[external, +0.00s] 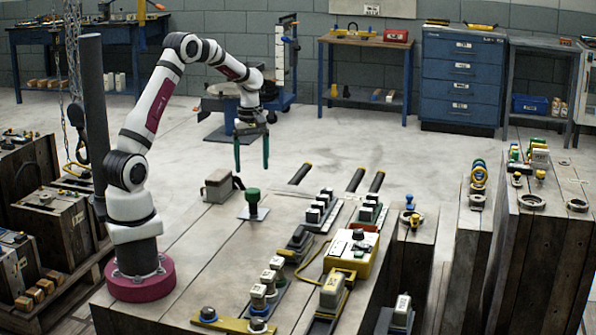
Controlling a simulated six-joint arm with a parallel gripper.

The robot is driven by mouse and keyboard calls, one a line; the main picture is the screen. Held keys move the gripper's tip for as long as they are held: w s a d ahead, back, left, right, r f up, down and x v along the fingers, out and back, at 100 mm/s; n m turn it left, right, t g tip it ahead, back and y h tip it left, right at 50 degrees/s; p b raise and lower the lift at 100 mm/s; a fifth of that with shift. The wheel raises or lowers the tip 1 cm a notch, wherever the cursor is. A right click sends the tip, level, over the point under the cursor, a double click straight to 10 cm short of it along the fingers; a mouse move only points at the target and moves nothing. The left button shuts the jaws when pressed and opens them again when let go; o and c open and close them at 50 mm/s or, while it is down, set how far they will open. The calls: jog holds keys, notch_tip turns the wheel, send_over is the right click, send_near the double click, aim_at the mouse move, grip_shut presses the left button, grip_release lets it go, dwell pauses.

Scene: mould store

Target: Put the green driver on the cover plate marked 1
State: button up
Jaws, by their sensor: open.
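My gripper (252,168) hangs with its dark green fingers apart and pointing down, with nothing seen between them. Below it on the table stands an upright green-topped piece (252,196), which looks like the green driver. It appears to stand on a small flat grey plate (243,213). There is a visible gap between the fingertips and the green top. I cannot read a number on this plate, and I cannot tell which plate is marked 1.
A grey block-like tool (217,186) lies just left of the green piece. Rows of white-topped blocks (318,208), a yellow box (350,254) and a yellow-ended bar (235,324) fill the table's right and front. The pale table area left of centre is clear.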

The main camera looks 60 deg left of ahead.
jog(key=s+d+r+m, duration=0.7)
jog(key=d, duration=0.3)
jog(key=s+d+m, duration=0.2)
jog(key=s+m, duration=0.3)
jog(key=s, duration=0.1)
jog(key=s+d+r+m+y, duration=0.1)
jog(key=s+d+m, duration=0.2)
jog(key=s+m, duration=0.2)
jog(key=s+d+m, duration=0.3)
jog(key=s+m, duration=0.1)
jog(key=s, duration=0.4)
jog(key=shift+d+r+m+y, duration=0.15)
jog(key=shift+d+m+y, duration=0.1)
jog(key=shift+m+y, duration=0.15)
